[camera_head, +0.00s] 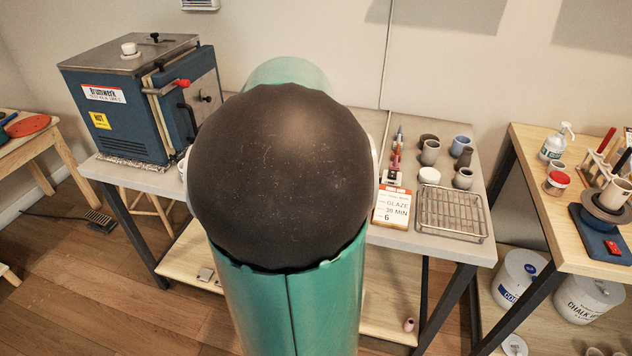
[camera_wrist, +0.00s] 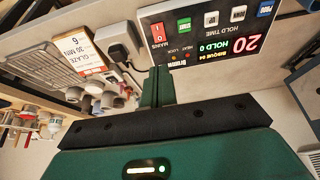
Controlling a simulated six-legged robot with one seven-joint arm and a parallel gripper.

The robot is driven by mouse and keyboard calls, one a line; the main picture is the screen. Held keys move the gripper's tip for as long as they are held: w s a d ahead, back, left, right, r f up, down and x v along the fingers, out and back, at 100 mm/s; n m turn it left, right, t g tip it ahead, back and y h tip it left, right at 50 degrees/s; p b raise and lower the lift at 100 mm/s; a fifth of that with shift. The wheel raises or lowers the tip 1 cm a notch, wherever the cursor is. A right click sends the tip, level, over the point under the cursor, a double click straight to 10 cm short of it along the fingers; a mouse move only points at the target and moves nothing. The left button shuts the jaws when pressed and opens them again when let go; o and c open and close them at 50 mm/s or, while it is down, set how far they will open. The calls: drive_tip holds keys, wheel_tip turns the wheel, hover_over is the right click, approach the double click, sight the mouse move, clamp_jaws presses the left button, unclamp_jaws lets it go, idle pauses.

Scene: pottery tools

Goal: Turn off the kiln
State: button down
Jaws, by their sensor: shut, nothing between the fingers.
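The blue kiln (camera_head: 130,105) stands on the left of the grey table in the head view, its door side facing right with a red-tipped latch (camera_head: 181,84). In the wrist view a dark control panel (camera_wrist: 210,35), seen upside down, has a lit display (camera_wrist: 230,48), several buttons and a red mains switch (camera_wrist: 158,36). My arm hides the gripper in the head view.
A black plug on a white socket (camera_wrist: 118,54) is beside the panel. A glaze card (camera_head: 393,207), a wire rack (camera_head: 452,212) and several small pots are on the table's right. Another wooden table (camera_head: 540,150) with pottery items stands farther right.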

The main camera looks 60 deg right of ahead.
idle(0.3)
drive_tip(key=x, duration=1.4)
drive_tip(key=shift+a, duration=0.15)
drive_tip(key=shift+f, duration=0.25)
drive_tip(key=shift+s+a+f, duration=0.1)
drive_tip(key=shift+a+f, duration=0.05)
drive_tip(key=shift+a, duration=0.55)
